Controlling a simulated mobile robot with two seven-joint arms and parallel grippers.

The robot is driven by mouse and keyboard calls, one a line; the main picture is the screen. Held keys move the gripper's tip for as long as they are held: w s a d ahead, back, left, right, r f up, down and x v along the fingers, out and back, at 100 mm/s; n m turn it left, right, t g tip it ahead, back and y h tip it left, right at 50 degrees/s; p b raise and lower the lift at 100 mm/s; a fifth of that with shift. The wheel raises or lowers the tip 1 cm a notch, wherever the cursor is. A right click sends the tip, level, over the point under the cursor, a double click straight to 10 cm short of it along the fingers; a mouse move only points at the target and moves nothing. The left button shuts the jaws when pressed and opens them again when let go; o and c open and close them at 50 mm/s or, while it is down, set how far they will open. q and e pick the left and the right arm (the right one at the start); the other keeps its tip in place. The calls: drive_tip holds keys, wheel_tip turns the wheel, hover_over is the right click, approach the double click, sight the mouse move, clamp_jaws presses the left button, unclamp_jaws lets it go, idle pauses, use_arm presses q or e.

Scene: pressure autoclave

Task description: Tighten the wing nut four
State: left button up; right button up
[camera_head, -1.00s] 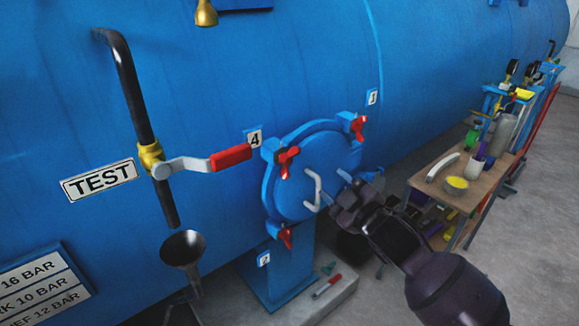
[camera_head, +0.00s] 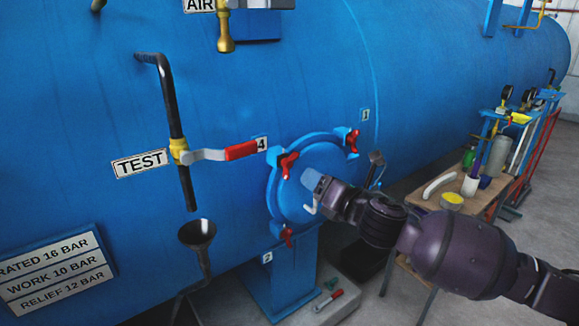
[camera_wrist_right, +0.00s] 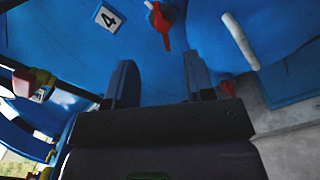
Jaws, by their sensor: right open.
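The red wing nut four (camera_head: 288,165) sits at the upper left of the round blue hatch (camera_head: 290,204), beside the label 4 (camera_head: 262,144). In the right wrist view the red wing nut (camera_wrist_right: 161,27) is at the top, just right of the label 4 (camera_wrist_right: 108,18). My right gripper (camera_head: 318,183) is in front of the hatch, below and to the right of wing nut four and apart from it. In the right wrist view its fingers (camera_wrist_right: 160,78) are spread, with nothing between them. The gripper hides part of the hatch face. My left gripper is not in view.
A red-handled valve lever (camera_head: 240,151) on the TEST pipe juts toward the hatch from the left. Other red wing nuts are at the hatch's upper right (camera_head: 352,140) and bottom (camera_head: 287,236). A white handle (camera_head: 309,199) is on the hatch. A cluttered trolley (camera_head: 425,203) stands at right.

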sight(289, 162)
drive_tip(key=shift+n, duration=0.5)
drive_tip(key=x, duration=1.1)
drive_tip(key=shift+w+f, duration=0.1)
drive_tip(key=shift+w, duration=0.05)
drive_tip(key=shift+d, duration=0.1)
clamp_jaws()
